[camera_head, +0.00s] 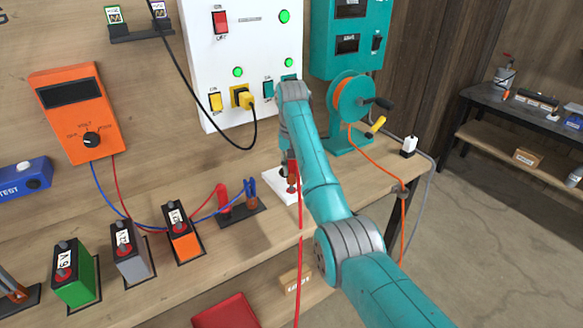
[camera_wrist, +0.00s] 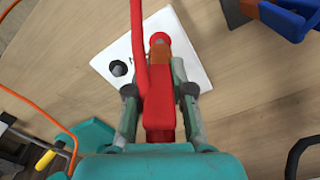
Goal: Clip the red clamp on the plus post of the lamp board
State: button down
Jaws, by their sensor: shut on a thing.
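My gripper (camera_wrist: 158,105) is shut on the red clamp (camera_wrist: 158,100) in the wrist view. The clamp's copper jaws (camera_wrist: 160,55) point toward the top of that picture and meet or overlap a red round post (camera_wrist: 160,38) on the white lamp board (camera_wrist: 190,60). I cannot tell whether the jaws are around the post. A black post (camera_wrist: 118,68) stands to the left on the board. In the head view the lamp board (camera_head: 274,181) lies on the bench, with the clamp (camera_head: 291,183) upright over it, and my arm hides part of both.
A black rack (camera_head: 240,212) with a red and a blue clamp stands left of the board. Battery-like blocks (camera_head: 130,250) line the bench's left. The orange cable reel (camera_head: 350,100) stands behind right. A red cable (camera_head: 298,255) hangs over the front edge.

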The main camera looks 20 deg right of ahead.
aim_at(291, 177)
jog(key=shift+f, duration=1.6)
jog(key=c, duration=0.9)
grip_release()
jog(key=shift+c, duration=0.2)
jog(key=shift+r, duration=0.1)
